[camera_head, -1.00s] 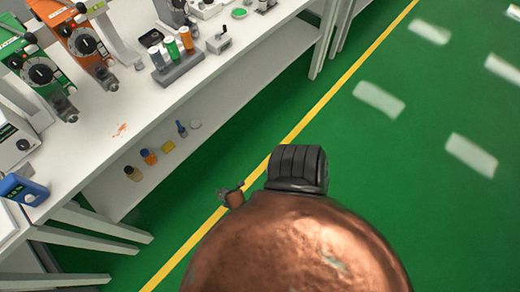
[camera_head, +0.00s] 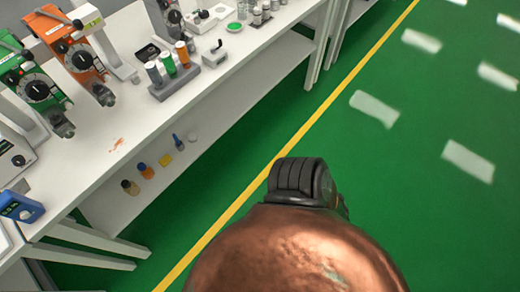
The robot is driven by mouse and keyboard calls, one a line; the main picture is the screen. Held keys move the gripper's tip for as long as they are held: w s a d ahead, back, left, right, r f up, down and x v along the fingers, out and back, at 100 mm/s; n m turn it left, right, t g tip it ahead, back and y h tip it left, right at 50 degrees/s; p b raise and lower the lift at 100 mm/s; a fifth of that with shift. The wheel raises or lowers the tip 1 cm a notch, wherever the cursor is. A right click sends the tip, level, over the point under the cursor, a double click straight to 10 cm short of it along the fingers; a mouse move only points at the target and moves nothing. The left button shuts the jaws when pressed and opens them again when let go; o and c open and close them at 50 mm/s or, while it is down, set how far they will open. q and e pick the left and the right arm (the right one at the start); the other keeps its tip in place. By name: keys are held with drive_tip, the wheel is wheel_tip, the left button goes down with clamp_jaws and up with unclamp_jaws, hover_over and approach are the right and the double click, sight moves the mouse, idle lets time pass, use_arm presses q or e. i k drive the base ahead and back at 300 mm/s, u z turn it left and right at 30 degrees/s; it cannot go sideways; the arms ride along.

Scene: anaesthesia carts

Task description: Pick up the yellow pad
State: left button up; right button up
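The yellow pad (camera_head: 166,159) is a small flat yellow piece lying on the lower white shelf (camera_head: 226,122) under the workbench. It lies between an orange-and-blue bottle (camera_head: 145,170) and a small blue bottle (camera_head: 178,142). Nothing covers it in the head view. Neither of my grippers shows in this view, so their opening and distance from the pad cannot be seen.
The white workbench top (camera_head: 85,165) overhangs the shelf. On it stand orange (camera_head: 75,50) and green (camera_head: 38,88) instruments and a rack of vials (camera_head: 175,80). A brown bottle (camera_head: 130,187) stands on the shelf. Green floor (camera_head: 420,200) to the right is clear.

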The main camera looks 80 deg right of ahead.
sight(164, 161)
drive_tip(key=z, duration=1.25)
